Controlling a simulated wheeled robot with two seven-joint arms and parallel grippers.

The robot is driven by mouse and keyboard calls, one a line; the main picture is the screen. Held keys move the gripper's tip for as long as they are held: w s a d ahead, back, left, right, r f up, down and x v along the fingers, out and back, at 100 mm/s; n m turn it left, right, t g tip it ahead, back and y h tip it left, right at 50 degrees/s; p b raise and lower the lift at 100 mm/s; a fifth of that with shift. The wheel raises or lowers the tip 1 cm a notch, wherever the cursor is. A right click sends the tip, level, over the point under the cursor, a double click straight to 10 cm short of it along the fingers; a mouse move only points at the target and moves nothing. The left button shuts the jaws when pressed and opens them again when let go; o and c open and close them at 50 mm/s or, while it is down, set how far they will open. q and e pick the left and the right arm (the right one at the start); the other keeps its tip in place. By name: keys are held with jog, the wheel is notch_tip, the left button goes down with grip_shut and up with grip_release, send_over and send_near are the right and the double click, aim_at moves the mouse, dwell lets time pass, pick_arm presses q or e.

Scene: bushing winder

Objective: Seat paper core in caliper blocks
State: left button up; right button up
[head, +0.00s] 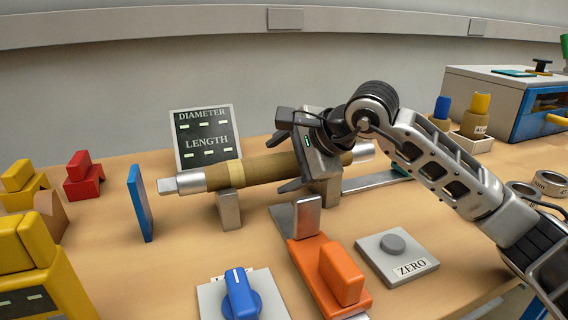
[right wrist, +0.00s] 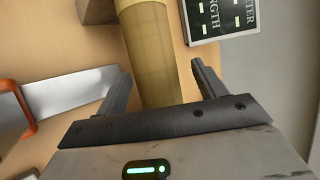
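The paper core (head: 265,168) is a brown tube with a lighter band and silver ends, lying level across the bench. Near its left end it sits at the top of a grey caliper block (head: 229,211); I cannot tell whether it is fully down. Any right-hand block is hidden. My left gripper is out of view.
A DIAMETER/LENGTH display (head: 206,138) stands behind the core. In front are an orange slider (head: 330,273), a blue knob (head: 240,294) and a ZERO button plate (head: 397,257). A blue upright plate (head: 140,203) stands left. Red (head: 84,176) and yellow (head: 24,185) blocks are farther left.

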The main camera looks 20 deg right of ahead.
jog(key=shift+f, duration=0.25)
jog(key=v, duration=1.6)
jog(key=shift+r, duration=0.2)
